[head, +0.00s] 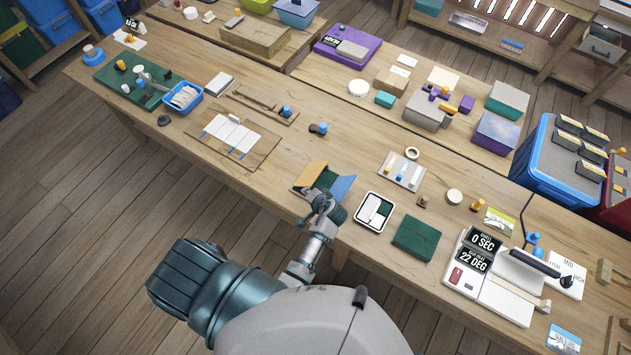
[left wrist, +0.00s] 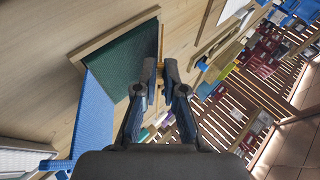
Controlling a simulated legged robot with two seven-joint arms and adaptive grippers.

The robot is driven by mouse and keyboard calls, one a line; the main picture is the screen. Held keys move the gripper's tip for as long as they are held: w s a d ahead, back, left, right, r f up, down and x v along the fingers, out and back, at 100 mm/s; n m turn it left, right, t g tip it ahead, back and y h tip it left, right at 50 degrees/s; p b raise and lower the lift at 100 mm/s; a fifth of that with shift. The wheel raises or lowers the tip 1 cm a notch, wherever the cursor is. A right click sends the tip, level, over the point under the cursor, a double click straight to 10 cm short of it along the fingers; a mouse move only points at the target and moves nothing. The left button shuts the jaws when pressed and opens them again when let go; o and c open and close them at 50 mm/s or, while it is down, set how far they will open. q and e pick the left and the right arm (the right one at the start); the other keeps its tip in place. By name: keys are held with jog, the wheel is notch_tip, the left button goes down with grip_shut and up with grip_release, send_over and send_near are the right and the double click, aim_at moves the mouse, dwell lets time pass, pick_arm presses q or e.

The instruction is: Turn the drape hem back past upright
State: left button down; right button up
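The drape piece is a low wooden board (head: 298,191) near the table's front edge, with a dark green cloth middle (head: 324,180), a tan flap (head: 311,172) on its left and a blue flap (head: 343,187) on its right. In the left wrist view the green cloth (left wrist: 128,62) lies beside the raised blue flap (left wrist: 108,105). A thin tan strip (left wrist: 161,42), apparently the tan flap seen edge-on, runs between my fingers. My left gripper (left wrist: 160,68) has its fingers a little apart around that strip; whether they press on it is unclear. The gripper hides the near part of the piece in the head view. My right gripper is not in view.
A white-framed tray (head: 374,212) and a green folded cloth (head: 416,238) lie to the right of the piece. A wooden board with white panels (head: 230,136) lies to the left. A small dark and blue item (head: 318,128) stands behind. Bare tabletop surrounds the piece on the left.

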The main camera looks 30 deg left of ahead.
pick_arm(q)
jog(key=shift+w+a+r+h+p, duration=0.1)
jog(key=shift+a+r+h+p, duration=0.45)
jog(key=shift+a+r+h, duration=0.3)
jog(key=a+h, duration=0.1)
jog(key=r+h, duration=0.1)
jog(key=shift+w+a+r+n+g+h, duration=0.1)
jog(key=shift+a+r+n+g+h, duration=0.1)
jog(key=shift+a+n+g+h, duration=0.15)
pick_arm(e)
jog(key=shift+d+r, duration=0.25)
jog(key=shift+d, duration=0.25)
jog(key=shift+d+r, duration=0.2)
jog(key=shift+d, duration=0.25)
pick_arm(q)
jog(key=shift+a, duration=0.1)
